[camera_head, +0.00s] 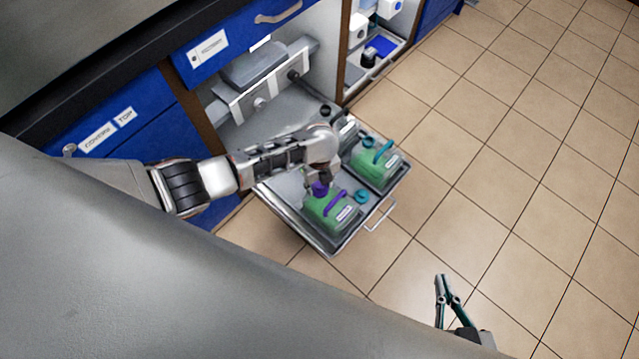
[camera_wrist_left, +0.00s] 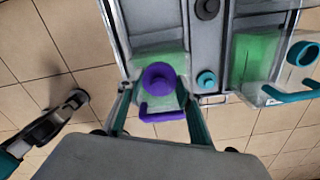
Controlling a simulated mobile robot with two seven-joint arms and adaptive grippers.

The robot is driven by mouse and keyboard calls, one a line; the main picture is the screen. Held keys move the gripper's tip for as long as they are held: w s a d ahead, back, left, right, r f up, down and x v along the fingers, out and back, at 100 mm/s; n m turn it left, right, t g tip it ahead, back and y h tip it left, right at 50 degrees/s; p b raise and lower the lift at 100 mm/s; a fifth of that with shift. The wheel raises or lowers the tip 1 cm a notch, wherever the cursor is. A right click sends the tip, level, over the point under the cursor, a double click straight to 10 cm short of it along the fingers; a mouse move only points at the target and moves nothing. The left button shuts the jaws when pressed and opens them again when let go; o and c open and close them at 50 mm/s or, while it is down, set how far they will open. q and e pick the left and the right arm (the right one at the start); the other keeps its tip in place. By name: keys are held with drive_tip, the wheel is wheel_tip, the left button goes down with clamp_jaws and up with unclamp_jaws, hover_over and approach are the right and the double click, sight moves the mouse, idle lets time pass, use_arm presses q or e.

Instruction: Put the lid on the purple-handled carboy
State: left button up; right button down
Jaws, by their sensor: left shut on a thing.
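The purple-handled carboy (camera_head: 326,214) is a green-filled container standing upright in the pulled-out tray. Its purple handle (camera_wrist_left: 163,113) shows in the left wrist view. The round purple lid (camera_head: 319,188) is over the back left corner of the carboy's top. In the left wrist view the lid (camera_wrist_left: 160,77) sits between the fingers of my left gripper (camera_wrist_left: 160,92). My left gripper (camera_head: 324,180) is shut on it from above. I cannot tell whether the lid touches the neck, which is hidden beneath it. My right gripper (camera_head: 441,277) is over the floor, away from the tray, holding nothing visible.
A teal-handled carboy (camera_head: 375,168) stands in the tray's other compartment. A teal cap (camera_head: 361,197) lies between the carboys, nearer the tray's front. The tray handle (camera_head: 380,217) sticks out in front. Blue cabinets (camera_head: 215,50) stand behind; the tiled floor (camera_head: 490,150) is clear.

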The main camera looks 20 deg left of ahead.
use_arm(q)
drive_tip(key=shift+f, duration=0.2)
drive_tip(key=o, duration=0.9)
drive_tip(key=o, duration=0.5)
drive_tip(key=shift+c, duration=0.2)
